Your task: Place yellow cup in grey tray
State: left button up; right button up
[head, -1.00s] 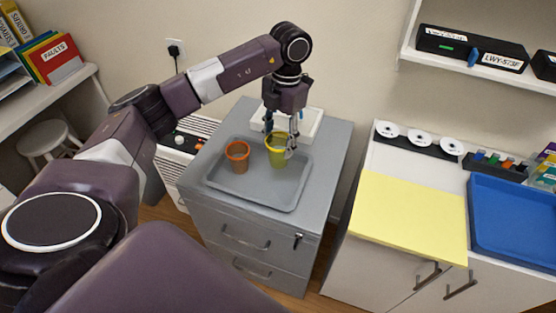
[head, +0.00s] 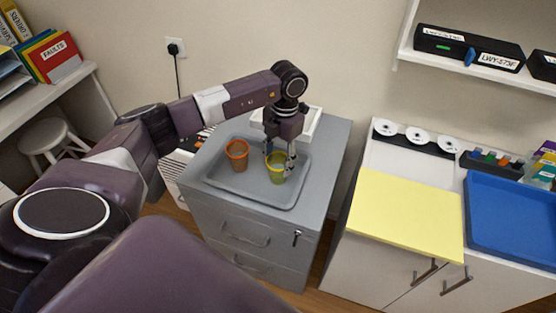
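The yellow cup (head: 276,174) is upright over the right part of the grey tray (head: 248,190), and its base looks to be at or very near the tray floor. My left gripper (head: 280,156) points down from above, with its fingers on either side of the cup's upper part, and looks shut on it. The fingers partly hide the rim. I cannot tell for sure whether the cup bears on the tray. My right gripper is not in view.
An orange cup (head: 237,156) stands in the tray to the left of the yellow cup. The tray lies on a grey drawer cabinet (head: 325,150). A white container (head: 312,121) stands behind the tray. A blue tray (head: 510,222) is on the right-hand counter.

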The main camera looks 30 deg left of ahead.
pick_arm(q)
jog(key=o, duration=0.4)
jog(key=shift+o, duration=0.2)
jog(key=shift+r, duration=0.2)
jog(key=shift+w+r, duration=0.15)
jog(key=shift+r, duration=0.15)
notch_tip(320, 180, up, 11)
jog(key=w+b, duration=0.1)
jog(key=b, duration=0.1)
jog(key=shift+d, duration=0.15)
